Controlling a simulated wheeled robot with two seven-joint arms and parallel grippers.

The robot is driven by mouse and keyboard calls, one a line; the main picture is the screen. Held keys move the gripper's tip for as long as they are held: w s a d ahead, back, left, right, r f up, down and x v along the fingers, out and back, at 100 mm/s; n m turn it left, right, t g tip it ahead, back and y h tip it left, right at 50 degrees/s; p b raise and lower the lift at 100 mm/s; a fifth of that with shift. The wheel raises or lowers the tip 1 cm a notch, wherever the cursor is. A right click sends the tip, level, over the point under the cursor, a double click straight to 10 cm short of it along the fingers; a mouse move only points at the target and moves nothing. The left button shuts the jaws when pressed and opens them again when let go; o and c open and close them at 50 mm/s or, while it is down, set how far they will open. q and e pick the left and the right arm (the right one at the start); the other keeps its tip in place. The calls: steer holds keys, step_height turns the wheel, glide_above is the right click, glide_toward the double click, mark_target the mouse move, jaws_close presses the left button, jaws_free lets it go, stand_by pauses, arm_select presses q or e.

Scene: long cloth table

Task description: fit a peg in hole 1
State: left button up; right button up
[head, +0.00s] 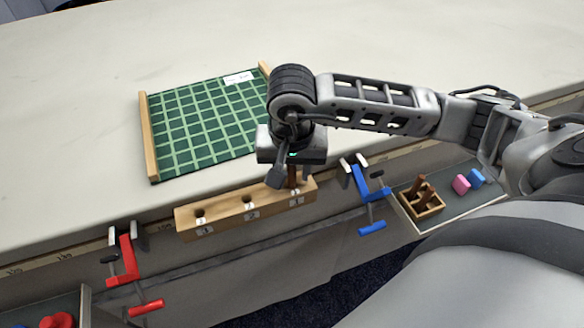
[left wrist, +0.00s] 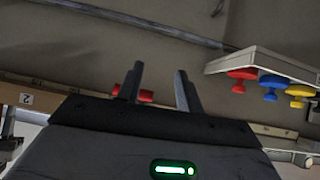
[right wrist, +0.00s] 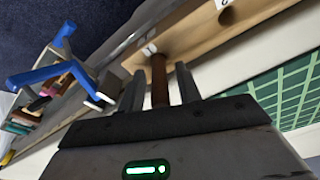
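A pale wooden block (head: 225,212) with labelled holes stands along the table's front edge. A dark brown peg (head: 292,178) stands upright at the hole at the block's right end, whose small label seems to read 1. In the right wrist view the peg (right wrist: 159,80) meets the block's top face; how deep it sits is hard to tell. My right gripper (head: 291,178) is around the peg, its fingers apart with a gap on either side. My left gripper (left wrist: 158,85) is outside the head view; its own wrist view shows it open and empty.
A green gridded mat (head: 200,125) with wooden side bars lies behind the block. A red clamp (head: 128,262) and a blue clamp (head: 368,190) grip the table edge on either side. A small wooden box (head: 421,208) with brown pegs sits on a side tray at right.

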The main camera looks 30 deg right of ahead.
arm_select(q)
steer(key=shift+r, duration=0.15)
arm_select(e)
steer(key=shift+r, duration=0.4)
arm_select(q)
steer(key=shift+w+r, duration=0.2)
steer(key=shift+w, duration=0.1)
arm_select(e)
step_height(320, 180, up, 12)
steer(key=s+a, duration=0.1)
steer(key=shift+s+f, duration=0.25)
arm_select(q)
steer(key=shift+s+f, duration=0.2)
steer(key=shift+f, duration=0.1)
